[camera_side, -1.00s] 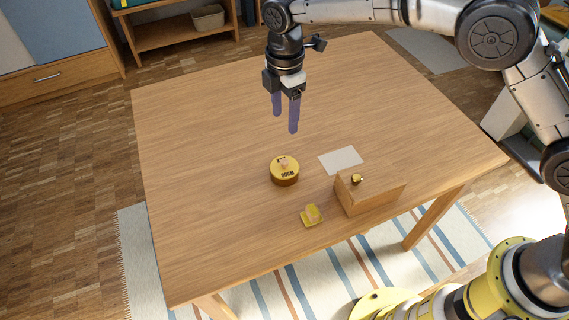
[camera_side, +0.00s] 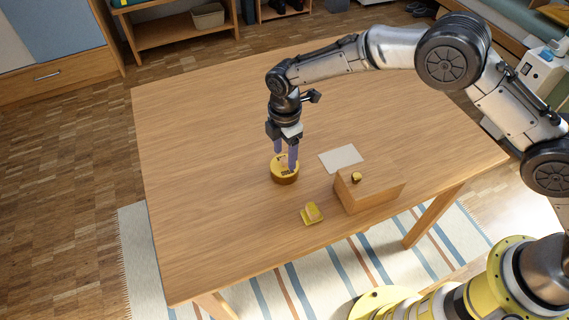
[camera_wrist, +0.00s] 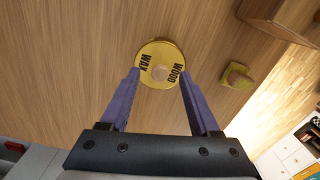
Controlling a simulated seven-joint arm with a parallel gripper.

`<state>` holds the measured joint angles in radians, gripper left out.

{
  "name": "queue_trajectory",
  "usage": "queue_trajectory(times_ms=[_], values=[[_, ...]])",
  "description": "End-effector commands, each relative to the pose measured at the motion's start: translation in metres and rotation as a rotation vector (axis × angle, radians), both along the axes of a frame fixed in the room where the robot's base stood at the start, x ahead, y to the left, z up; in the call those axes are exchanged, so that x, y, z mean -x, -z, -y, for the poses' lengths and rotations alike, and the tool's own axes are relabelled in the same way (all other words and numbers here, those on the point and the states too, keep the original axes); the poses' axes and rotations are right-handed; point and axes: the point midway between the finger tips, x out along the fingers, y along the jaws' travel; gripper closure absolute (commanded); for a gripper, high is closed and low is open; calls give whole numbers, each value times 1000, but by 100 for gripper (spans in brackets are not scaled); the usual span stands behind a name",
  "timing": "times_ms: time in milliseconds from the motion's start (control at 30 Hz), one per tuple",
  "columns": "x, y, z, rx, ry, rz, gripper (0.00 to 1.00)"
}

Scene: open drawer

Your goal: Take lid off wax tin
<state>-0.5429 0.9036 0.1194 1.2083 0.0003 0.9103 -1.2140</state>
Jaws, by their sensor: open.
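The wax tin (camera_side: 285,178) is a round tin standing on the table, with a yellow lid (camera_side: 277,160) on top. In the wrist view the lid (camera_wrist: 160,52) reads "WOOD WAX" and has a pale round knob (camera_wrist: 160,73) at its middle. My gripper (camera_side: 286,162) is open, pointing down right over the tin. In the wrist view its two purple fingers (camera_wrist: 160,76) stand on either side of the knob, with nothing held between them. Whether the fingertips touch the lid cannot be told. The fingers hide part of the lid in the side view.
A wooden box (camera_side: 372,192) with a small brass knob (camera_side: 356,178) stands to the right of the tin. A white sheet (camera_side: 340,158) lies behind the box. The table's left and back are clear.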

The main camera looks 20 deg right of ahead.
Motion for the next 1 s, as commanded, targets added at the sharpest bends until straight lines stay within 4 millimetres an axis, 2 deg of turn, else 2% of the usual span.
queue_trajectory(times_ms=[100,367,700,1000], values=[[0,10,0,0,0,-1,37],[0,11,0,-1,0,1,39],[0,10,0,-1,0,1,100],[0,10,0,-1,0,1,100]])
